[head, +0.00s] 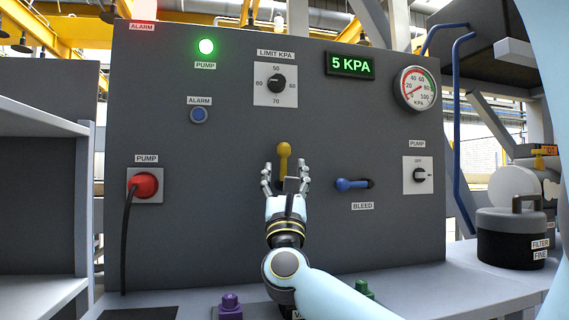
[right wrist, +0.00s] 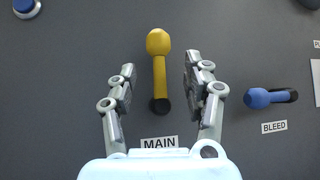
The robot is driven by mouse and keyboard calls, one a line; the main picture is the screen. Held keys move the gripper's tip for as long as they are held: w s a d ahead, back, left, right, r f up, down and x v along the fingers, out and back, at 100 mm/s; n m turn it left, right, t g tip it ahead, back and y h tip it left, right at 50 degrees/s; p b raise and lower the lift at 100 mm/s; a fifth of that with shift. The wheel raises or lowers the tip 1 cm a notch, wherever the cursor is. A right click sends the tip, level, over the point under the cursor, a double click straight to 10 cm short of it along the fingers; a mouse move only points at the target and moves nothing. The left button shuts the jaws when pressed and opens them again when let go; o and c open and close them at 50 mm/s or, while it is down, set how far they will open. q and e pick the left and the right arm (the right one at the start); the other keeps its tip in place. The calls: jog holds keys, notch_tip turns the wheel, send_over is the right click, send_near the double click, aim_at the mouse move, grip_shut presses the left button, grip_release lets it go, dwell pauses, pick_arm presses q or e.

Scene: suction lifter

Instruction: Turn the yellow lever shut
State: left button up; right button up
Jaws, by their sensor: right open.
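The yellow lever (head: 284,153) is on the grey panel (head: 220,130), pointing straight up. In the right wrist view the yellow lever (right wrist: 160,75) stands upright from a dark pivot, above a label reading MAIN. My right gripper (head: 285,178) is in front of the panel, just below the lever's knob in the head view. In the right wrist view my right gripper (right wrist: 160,82) is open, with one finger on each side of the lever and gaps between. The lower part of the lever is hidden by the gripper in the head view. My left gripper is not in view.
A blue BLEED lever (head: 353,184) lies horizontal to the right, near the gripper. A PUMP knob (head: 420,175), a gauge (head: 417,88) and a 5 KPA display (head: 350,65) are further right. A red plug (head: 145,185) with a cable is at left. A filter canister (head: 512,235) stands right.

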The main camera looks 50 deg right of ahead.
jog(key=v, duration=0.3)
jog(key=shift+s+a+f, duration=0.1)
dwell(0.5)
